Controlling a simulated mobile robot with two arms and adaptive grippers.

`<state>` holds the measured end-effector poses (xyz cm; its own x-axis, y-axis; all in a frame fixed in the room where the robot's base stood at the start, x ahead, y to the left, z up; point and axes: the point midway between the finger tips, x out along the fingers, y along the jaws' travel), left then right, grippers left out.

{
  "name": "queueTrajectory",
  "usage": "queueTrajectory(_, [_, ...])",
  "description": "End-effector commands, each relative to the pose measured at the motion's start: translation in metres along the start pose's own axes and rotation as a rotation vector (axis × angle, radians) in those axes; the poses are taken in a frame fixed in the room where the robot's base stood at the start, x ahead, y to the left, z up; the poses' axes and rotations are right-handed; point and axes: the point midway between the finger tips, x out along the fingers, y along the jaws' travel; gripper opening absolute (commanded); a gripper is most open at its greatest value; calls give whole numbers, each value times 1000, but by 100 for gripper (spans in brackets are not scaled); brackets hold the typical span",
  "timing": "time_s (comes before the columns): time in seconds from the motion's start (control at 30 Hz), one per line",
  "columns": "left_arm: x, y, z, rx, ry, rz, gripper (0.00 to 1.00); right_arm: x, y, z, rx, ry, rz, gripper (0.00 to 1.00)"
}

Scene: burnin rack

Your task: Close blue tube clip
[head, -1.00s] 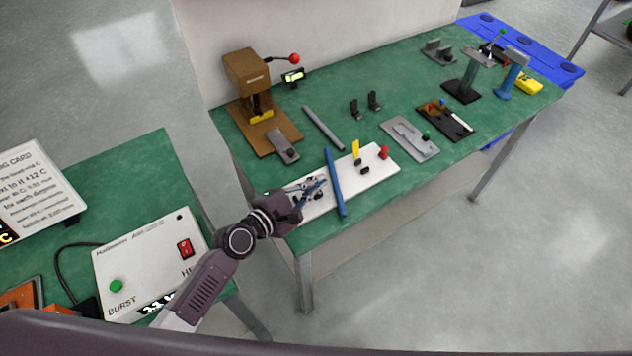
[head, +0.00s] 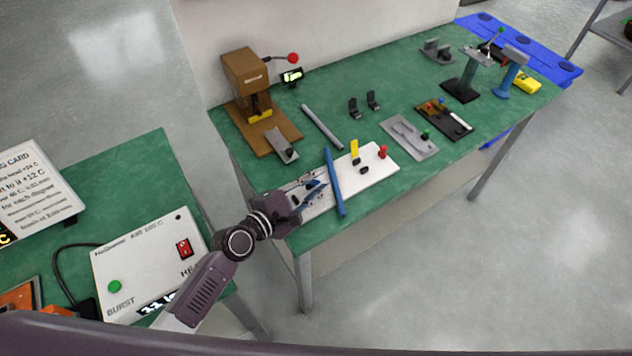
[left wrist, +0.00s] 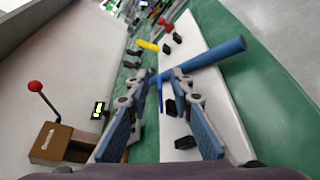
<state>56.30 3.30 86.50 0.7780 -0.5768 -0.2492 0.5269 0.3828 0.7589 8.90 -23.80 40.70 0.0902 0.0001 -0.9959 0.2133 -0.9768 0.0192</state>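A blue tube (head: 334,182) lies across the white board (head: 375,169) at the table's front left; it also shows beyond my fingertips in the left wrist view (left wrist: 222,60). My left gripper (head: 318,188) is over the board's left part, just left of the tube. In the left wrist view its blue-padded fingers (left wrist: 164,80) are apart. A thin blue piece (left wrist: 160,95), perhaps the clip's lever, shows between them, with a black block (left wrist: 170,107) beside it. I see no contact with the fingers. Whether the clip is open is unclear. My right gripper is out of view.
A yellow flap (head: 354,149) stands upright on the board, right of the tube, near a red piece (head: 382,152). A grey rod (head: 322,127) lies behind. A brown press (head: 248,90) stands at the back left. The green table (head: 300,235) is bare along its front edge.

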Motion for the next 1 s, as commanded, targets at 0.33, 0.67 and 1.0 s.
queueTrajectory(0.33, [-48,-1,-1,1,2,-2,21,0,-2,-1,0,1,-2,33])
queueTrajectory(0.67, [-107,-1,-1,1,1,-3,21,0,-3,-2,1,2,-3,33])
queueTrajectory(1.0, [-120,0,0,0,0,-1,21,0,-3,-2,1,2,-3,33])
